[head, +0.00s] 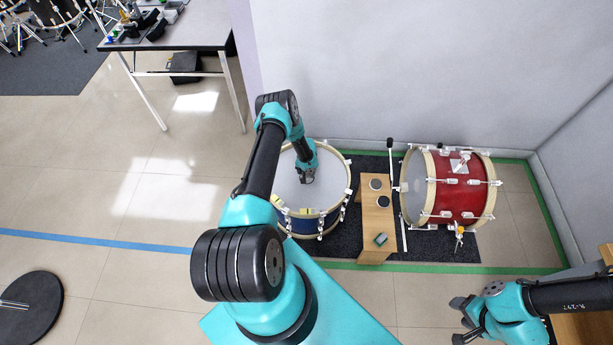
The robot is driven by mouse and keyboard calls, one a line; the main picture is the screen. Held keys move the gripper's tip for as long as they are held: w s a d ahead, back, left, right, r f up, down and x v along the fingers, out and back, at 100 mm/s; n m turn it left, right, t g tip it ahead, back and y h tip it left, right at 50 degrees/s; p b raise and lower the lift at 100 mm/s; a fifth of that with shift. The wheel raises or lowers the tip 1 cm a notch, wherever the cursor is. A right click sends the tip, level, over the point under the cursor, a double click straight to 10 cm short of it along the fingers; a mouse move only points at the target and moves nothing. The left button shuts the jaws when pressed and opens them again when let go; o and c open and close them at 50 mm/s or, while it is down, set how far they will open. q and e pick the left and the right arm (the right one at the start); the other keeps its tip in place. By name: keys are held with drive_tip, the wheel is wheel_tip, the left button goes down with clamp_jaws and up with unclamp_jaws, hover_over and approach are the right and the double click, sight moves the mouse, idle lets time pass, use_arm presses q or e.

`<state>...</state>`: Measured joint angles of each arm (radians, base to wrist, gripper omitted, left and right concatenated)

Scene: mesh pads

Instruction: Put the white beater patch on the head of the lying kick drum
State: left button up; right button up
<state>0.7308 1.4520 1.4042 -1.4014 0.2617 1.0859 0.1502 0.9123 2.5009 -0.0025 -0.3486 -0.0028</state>
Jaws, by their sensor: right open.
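The blue kick drum (300,222) lies flat on the dark mat with its pale head (291,191) facing up. My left gripper (307,179) points down over the right part of that head; whether it touches the head or holds anything is too small to tell. My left arm covers the drum's left side. My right gripper (461,318) is open and empty at the lower right, away from the drums. Small round pads, one greyish (376,184) and one dark (383,201), lie on the wooden bench (375,222). I cannot make out the white beater patch for certain.
A red drum (458,190) rests on its side right of the bench, near a thin upright stand (391,160). A small greenish item (381,240) lies on the bench's near end. Walls close off the back and right. Open tiled floor (110,200) lies left.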

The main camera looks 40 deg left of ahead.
sight(307, 175)
use_arm(q)
drive_tip(key=shift+f, duration=1.75)
drive_tip(key=shift+f, duration=0.15)
drive_tip(key=o, duration=0.9)
wheel_tip(307, 175, up, 12)
drive_tip(key=shift+r, duration=0.2)
